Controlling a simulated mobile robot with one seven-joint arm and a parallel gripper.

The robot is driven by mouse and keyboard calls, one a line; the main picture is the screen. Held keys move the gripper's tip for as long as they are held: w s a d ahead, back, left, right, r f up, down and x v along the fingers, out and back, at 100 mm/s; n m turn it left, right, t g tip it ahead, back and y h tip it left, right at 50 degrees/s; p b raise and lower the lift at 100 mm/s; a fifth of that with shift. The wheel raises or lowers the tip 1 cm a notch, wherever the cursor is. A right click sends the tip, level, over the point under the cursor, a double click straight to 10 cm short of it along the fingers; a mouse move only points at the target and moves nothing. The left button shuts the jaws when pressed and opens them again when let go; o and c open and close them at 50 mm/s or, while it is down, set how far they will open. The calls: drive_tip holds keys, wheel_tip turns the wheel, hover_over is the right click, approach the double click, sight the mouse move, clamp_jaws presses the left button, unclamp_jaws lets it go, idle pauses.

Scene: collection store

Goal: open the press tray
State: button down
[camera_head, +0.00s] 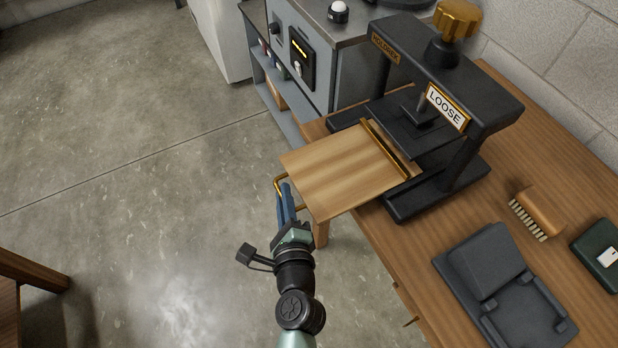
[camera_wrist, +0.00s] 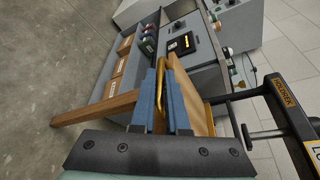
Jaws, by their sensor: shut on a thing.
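The press (camera_head: 440,100) is a black frame with a brass knob on top and a sign reading "LOOSE". Its wooden tray (camera_head: 335,172) sticks well out of the front of the frame, past the table edge. A brass handle (camera_head: 281,184) is on the tray's outer edge. My gripper (camera_head: 286,195) is at that edge with its blue fingers shut on the handle. In the wrist view the brass handle (camera_wrist: 163,82) runs between the two blue fingers, and part of the tray (camera_wrist: 194,92) shows behind them. The gripped part of the handle is partly hidden by the fingers.
The wooden table (camera_head: 400,245) bears the press, a brush (camera_head: 537,214), a dark grey holder (camera_head: 500,285) and a green box (camera_head: 600,255). A grey cabinet (camera_head: 310,65) with shelves stands behind the tray.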

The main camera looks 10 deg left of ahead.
drive_tip(key=shift+s+a+p, duration=0.15)
drive_tip(key=shift+s+a, duration=0.45)
drive_tip(key=shift+a, duration=0.15)
drive_tip(key=shift+s+a+p, duration=0.15)
drive_tip(key=shift+s+a, duration=0.4)
drive_tip(key=shift+a, duration=0.2)
drive_tip(key=c, duration=0.9)
unclamp_jaws()
drive_tip(key=b+v, duration=0.2)
drive_tip(key=v, duration=1.1)
drive_tip(key=shift+f+b, duration=0.1)
drive_tip(key=shift+b, duration=0.3)
